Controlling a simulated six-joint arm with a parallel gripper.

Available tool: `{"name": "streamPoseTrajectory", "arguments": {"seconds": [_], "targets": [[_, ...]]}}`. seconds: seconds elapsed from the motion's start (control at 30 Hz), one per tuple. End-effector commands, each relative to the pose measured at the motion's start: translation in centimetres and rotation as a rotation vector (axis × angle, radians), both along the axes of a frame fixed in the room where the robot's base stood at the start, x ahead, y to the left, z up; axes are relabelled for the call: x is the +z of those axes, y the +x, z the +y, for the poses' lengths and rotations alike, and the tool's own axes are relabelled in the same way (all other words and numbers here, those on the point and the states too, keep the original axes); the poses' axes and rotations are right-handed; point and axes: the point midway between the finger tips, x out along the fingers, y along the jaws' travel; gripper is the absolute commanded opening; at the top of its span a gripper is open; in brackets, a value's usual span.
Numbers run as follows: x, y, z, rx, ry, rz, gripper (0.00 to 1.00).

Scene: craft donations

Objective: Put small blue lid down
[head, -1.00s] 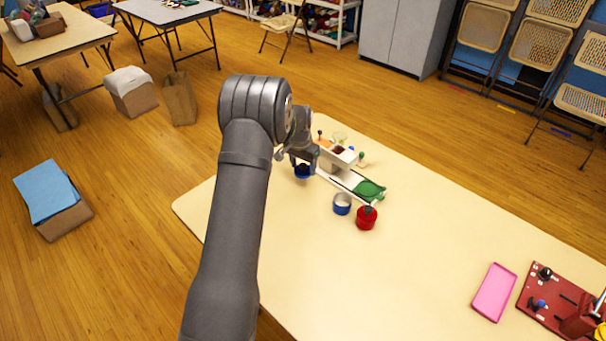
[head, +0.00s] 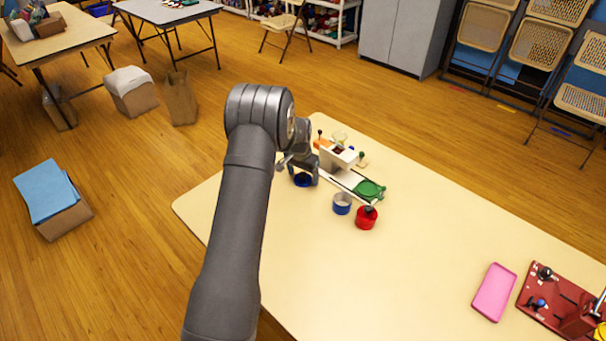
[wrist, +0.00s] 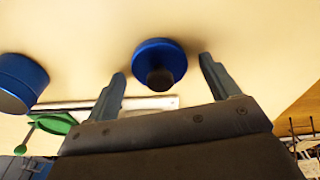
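The small blue lid (head: 303,181) is a round blue disc with a dark knob. It appears to lie flat on the cream table, knob up, beneath my gripper (head: 304,174). In the wrist view the lid (wrist: 150,50) shows between and just beyond the fingertips of my gripper (wrist: 163,66). The fingers are spread wide, with gaps to the lid and knob on both sides. A blue round container (head: 342,205) stands to the right; its side also shows in the wrist view (wrist: 20,85).
A red pot (head: 366,219) stands beside the blue container. A white device with a green round part (head: 369,190) lies just behind. A pink tray (head: 494,292) and a red board (head: 545,305) are far right. The table's middle (head: 420,240) is clear.

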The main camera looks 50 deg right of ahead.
Motion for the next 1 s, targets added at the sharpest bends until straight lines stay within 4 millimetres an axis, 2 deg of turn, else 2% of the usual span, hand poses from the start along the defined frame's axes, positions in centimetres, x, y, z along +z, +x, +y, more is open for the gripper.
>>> {"name": "streamPoseTrajectory", "arguments": {"seconds": [0.17, 0.27, 0.7, 0.83, 1.0], "targets": [[0.3, 0.0, 0.0, 0.000, -0.001, 0.000, 0.81], [1.2, 0.0, 0.0, 0.000, -0.001, -0.001, 0.81], [10.0, -0.2, 1.1, 0.000, -0.003, -0.003, 0.81], [11.5, -0.2, 1.3, 0.000, -0.002, -0.001, 0.81], [12.2, -0.3, 1.4, 0.000, 0.001, 0.000, 0.81]]}}
